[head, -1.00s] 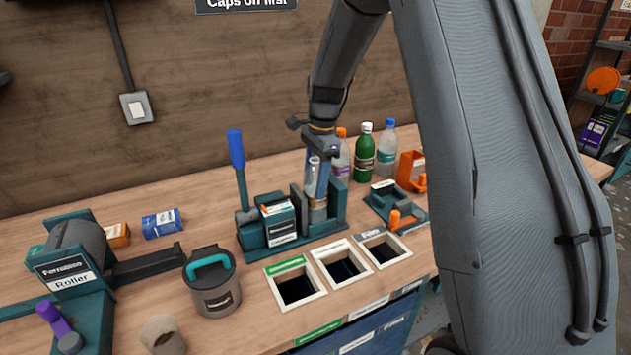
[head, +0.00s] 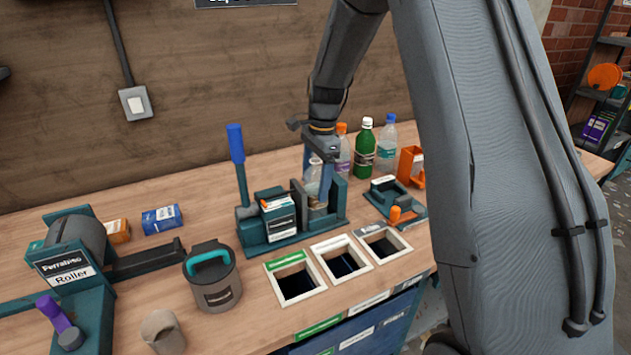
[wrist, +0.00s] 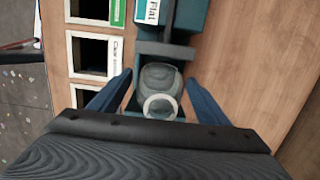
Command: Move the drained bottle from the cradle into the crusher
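A clear bottle (head: 313,185) stands upright in the chamber of the teal crusher (head: 254,238), which has a raised blue lever (head: 236,150). In the wrist view the bottle (wrist: 161,82) shows from above, its pale round top nearest me. My gripper (head: 319,174) is over the chamber with its blue fingers spread on either side of the bottle. In the wrist view a gap shows between each finger of my gripper (wrist: 159,78) and the bottle. The bottle's base is hidden by the chamber. A teal stand (head: 380,203) with an orange knob, possibly the cradle, holds no bottle.
Several capped bottles, one green (head: 363,150), stand behind my gripper. Three framed openings (head: 341,260) lie in front of the crusher. A grey lidded pot (head: 212,275) and a roller machine (head: 70,265) are at left. An orange holder (head: 411,167) stands at right.

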